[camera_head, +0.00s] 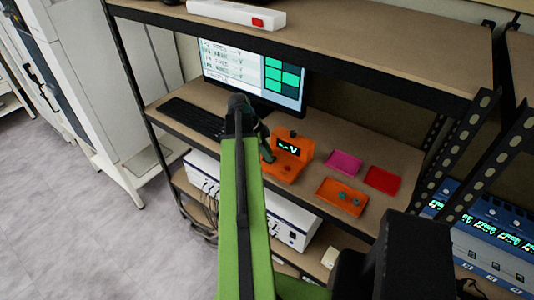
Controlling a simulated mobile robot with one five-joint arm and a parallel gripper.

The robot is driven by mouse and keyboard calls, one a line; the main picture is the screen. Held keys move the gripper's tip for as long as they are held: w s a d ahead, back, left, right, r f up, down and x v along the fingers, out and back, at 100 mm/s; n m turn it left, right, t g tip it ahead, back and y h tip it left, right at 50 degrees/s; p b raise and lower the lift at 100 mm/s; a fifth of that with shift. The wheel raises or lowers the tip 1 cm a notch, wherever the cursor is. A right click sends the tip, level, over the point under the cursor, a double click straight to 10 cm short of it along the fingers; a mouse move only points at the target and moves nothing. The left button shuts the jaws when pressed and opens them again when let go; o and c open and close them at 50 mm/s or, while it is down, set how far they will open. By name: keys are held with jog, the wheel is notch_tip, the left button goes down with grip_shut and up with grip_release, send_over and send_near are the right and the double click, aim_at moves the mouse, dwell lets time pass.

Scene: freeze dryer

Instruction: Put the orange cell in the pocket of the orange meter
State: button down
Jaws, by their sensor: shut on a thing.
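The orange meter (293,146) stands on the middle shelf, in front of the monitor. It has a small lit display showing "--V" and a flat orange base toward the front. My gripper (268,152) is at the left side of the meter, close over its base. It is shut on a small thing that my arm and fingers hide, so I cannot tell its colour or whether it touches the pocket. The pocket itself is not clear in this view. An orange tray (330,204) to the right of the meter holds small dark round pieces.
A magenta tray (344,163) and a red tray (382,180) lie right of the meter. A black keyboard (192,117) and a monitor (250,75) stand left and behind. The upper shelf (330,45) overhangs, with a dark upright post at right.

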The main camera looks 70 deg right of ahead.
jog(key=shift+s+a+f+b, duration=0.15)
jog(key=shift+a+f+b, duration=0.3)
jog(key=shift+a+f, duration=0.1)
dwell(1.0)
jog(key=shift+d+r, duration=0.1)
dwell(0.5)
jog(key=c, duration=1.2)
grip_release()
jog(key=shift+c, duration=0.2)
jog(key=shift+o, duration=0.4)
jog(key=shift+r+p, duration=0.2)
jog(key=shift+p, duration=0.2)
jog(key=p+v, duration=1.6)
jog(key=v, duration=0.2)
jog(key=shift+d+p, duration=0.35)
jog(key=shift+d, duration=0.1)
